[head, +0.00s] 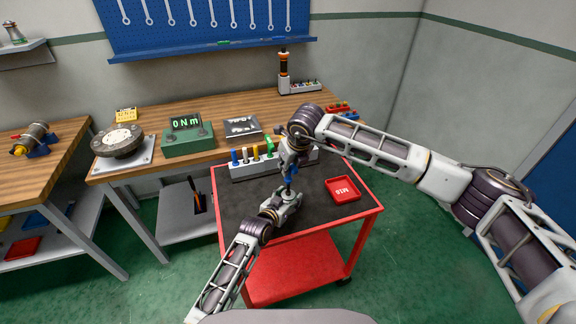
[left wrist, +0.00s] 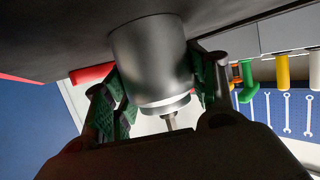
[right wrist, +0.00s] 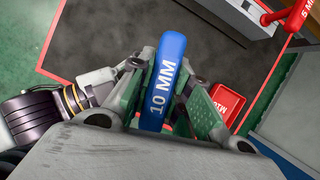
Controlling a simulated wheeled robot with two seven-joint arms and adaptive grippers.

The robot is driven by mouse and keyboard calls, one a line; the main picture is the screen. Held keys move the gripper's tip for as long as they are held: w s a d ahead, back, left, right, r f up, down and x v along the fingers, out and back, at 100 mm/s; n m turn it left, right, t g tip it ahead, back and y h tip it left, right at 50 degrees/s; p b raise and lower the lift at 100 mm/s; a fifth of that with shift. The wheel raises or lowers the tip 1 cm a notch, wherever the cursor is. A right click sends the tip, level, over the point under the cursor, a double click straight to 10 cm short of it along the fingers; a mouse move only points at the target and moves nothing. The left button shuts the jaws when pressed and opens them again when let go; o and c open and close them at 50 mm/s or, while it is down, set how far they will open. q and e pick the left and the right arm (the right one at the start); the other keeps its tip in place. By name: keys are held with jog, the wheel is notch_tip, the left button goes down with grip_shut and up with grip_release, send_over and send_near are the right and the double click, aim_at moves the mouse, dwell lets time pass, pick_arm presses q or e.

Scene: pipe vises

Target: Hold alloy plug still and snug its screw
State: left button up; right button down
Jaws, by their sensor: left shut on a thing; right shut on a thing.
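The alloy plug (left wrist: 150,55), a plain grey cylinder, stands on the dark top of the red cart. My left gripper (head: 285,208) is shut around it, green pads on both sides in the left wrist view (left wrist: 160,85). A thin metal shaft (left wrist: 171,121) meets the plug's end with the pale ring; the screw itself is hidden. My right gripper (head: 290,172) is above the left one, shut on the blue 10 MM driver (right wrist: 165,80). The driver's handle sits between the green pads in the right wrist view (right wrist: 163,105); its tip is hidden there.
A red M16 tray (head: 342,189) lies right of the grippers on the cart (head: 232,205). A rack (head: 240,172) of coloured-handled tools stands at the cart's back. On the bench behind are a green 0 Nm display box (head: 188,141) and a round fixture (head: 119,142).

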jog(key=shift+s+d+f+m, duration=0.1)
jog(key=shift+s+f+m, duration=0.1)
jog(key=shift+f+m, duration=0.15)
jog(key=shift+m+h, duration=1)
jog(key=shift+m, duration=1.15)
pick_arm(q)
jog(key=shift+r, duration=0.1)
pick_arm(e)
jog(key=shift+m, duration=0.5)
jog(key=shift+n, duration=0.6)
jog(key=shift+r, duration=0.1)
pick_arm(q)
jog(key=shift+w, duration=0.1)
pick_arm(e)
jog(key=shift+w+r+t, duration=0.2)
jog(key=shift+r+t, duration=0.1)
jog(key=shift+r, duration=2.4)
